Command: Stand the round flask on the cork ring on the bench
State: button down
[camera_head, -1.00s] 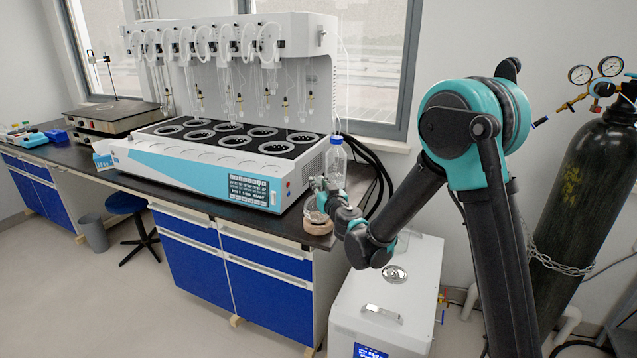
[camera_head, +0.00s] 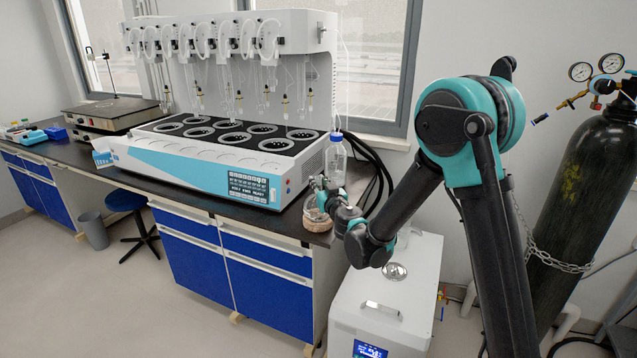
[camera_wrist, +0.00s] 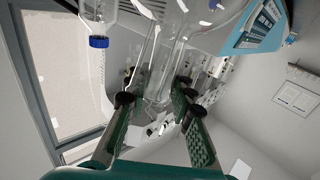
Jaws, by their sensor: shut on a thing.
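The clear round flask (camera_head: 310,212) is at the right front corner of the bench, in front of the multi distiller. My gripper (camera_head: 320,187) is shut on its neck from the right. In the wrist view the glass neck (camera_wrist: 160,75) lies between my gripper's two dark finger pads (camera_wrist: 155,92). The brown cork ring (camera_head: 318,227) is on the bench directly under the flask and shows partly through the glass. The flask looks upright and low at the ring; I cannot tell whether it bears fully on it.
A blue-capped bottle (camera_head: 336,160) stands just behind my gripper; its cap also shows in the wrist view (camera_wrist: 99,42). The multi distiller (camera_head: 205,172) is close on the left. A white chiller box (camera_head: 385,300) stands below on the right. Black hoses (camera_head: 378,170) run behind.

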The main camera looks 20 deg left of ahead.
jog(key=c, duration=1.2)
grip_release()
jog(key=shift+f, duration=0.1)
jog(key=v, duration=1.2)
jog(key=shift+d, duration=0.1)
